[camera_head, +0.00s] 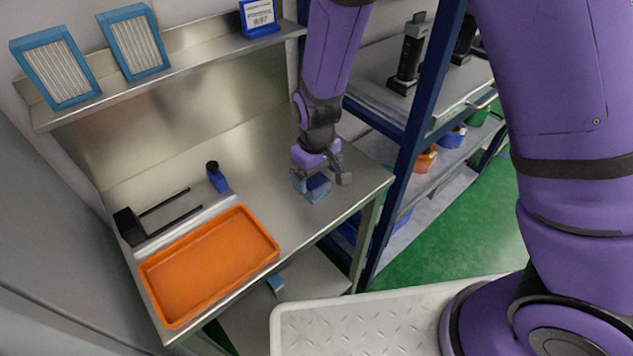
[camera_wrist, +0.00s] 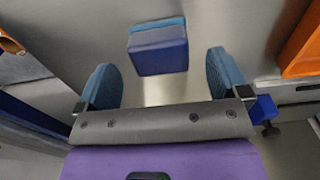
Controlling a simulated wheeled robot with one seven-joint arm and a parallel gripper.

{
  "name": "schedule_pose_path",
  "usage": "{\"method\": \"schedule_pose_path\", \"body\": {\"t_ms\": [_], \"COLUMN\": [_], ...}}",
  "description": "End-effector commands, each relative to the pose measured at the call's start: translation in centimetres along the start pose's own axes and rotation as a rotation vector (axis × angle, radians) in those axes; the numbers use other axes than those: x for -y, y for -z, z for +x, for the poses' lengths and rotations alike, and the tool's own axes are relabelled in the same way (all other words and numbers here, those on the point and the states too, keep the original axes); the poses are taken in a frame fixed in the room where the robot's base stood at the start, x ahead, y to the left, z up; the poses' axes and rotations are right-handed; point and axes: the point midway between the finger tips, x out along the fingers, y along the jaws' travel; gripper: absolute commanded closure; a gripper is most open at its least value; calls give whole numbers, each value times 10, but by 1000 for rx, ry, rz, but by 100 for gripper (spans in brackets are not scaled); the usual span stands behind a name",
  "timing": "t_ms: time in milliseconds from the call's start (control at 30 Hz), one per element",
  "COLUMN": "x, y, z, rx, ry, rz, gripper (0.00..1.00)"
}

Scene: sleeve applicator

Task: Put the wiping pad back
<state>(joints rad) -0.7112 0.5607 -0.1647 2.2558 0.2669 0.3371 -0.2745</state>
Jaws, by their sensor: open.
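The wiping pad, which I take to be the small block with a dark blue body and a lighter blue layer (camera_head: 318,187), is on the metal worktop near its right end. It also shows in the wrist view (camera_wrist: 158,50), ahead of the fingers and centred between them. My gripper (camera_head: 322,178) is just above the pad with its fingers spread. In the wrist view my gripper (camera_wrist: 165,82) has its two blue-padded fingers wide apart, with nothing between them. Whether the fingers touch the pad cannot be told; a gap shows in the wrist view.
An orange tray (camera_head: 212,262) lies at the worktop's front left. Behind it are a black holder with two rods (camera_head: 130,226) and a small blue bottle (camera_head: 217,178). Blue-framed filters (camera_head: 56,72) stand on the upper shelf. A blue-posted rack (camera_head: 412,135) borders the worktop's right side. The middle worktop is clear.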

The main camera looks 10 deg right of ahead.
Motion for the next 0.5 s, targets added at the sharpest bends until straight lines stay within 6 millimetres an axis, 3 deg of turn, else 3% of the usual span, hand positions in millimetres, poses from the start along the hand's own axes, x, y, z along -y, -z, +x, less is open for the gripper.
{"method": "schedule_pose_path", "body": {"t_ms": [200,500], "x": [0,0], "y": [1,0], "z": [-41,-75], "rx": [-4,-2], "ry": [0,0], "rz": [-3,0], "gripper": [7,7]}}
